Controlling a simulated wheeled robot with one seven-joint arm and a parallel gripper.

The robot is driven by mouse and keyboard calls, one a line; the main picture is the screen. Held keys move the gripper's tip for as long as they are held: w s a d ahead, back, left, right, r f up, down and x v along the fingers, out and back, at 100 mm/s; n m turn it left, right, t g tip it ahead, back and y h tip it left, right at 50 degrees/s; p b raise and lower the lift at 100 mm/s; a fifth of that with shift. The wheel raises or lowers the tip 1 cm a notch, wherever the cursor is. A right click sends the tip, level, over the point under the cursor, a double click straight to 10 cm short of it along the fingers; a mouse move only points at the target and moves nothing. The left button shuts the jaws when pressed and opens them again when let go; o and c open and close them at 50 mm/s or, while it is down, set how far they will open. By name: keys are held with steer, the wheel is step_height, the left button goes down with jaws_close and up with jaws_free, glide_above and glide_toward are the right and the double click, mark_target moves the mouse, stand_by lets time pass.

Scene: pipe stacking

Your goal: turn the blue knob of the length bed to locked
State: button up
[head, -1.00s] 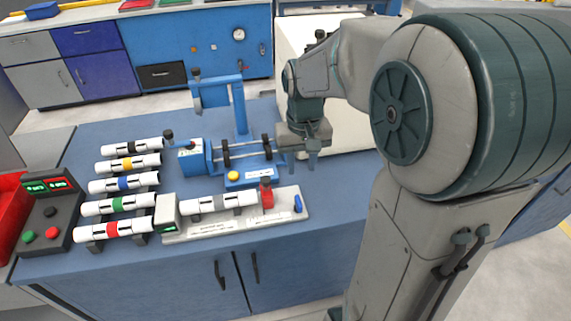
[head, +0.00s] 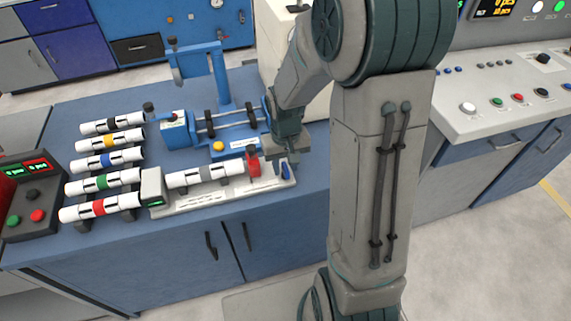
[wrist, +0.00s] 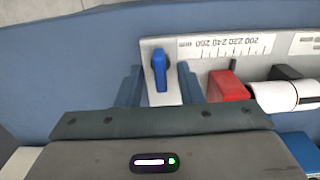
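The length bed (head: 215,199) is a pale plate with a ruler scale near the front of the blue bench. Its blue knob (head: 286,171) is at the right end, and its handle points roughly across the bed in the wrist view (wrist: 160,72). My gripper (head: 281,160) is pointed down over that end. In the wrist view my gripper (wrist: 160,92) is open, one finger each side of the knob, with visible gaps. I cannot tell whether the fingertips are level with the knob. No lock marking is readable.
A white pipe with a grey band (head: 197,176) lies on the bed against the red stop (head: 253,163), close to my gripper. Several banded pipes (head: 103,162) lie on a rack at left. A blue clamp fixture (head: 222,80) stands behind the bed.

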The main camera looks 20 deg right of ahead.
steer(key=shift+f, duration=0.1)
jaws_close()
stand_by(0.3)
steer(key=m+b, duration=0.1)
steer(key=m, duration=0.2)
steer(key=m+b, duration=0.1)
steer(key=m, duration=0.2)
steer(key=shift+m, duration=0.3)
steer(key=m, duration=0.5)
steer(key=shift+m, duration=0.3)
steer(key=m+p, duration=0.2)
steer(key=m, duration=0.3)
steer(key=shift+m, duration=0.3)
steer(key=shift+w+p, duration=0.1)
steer(key=shift+p, duration=0.2)
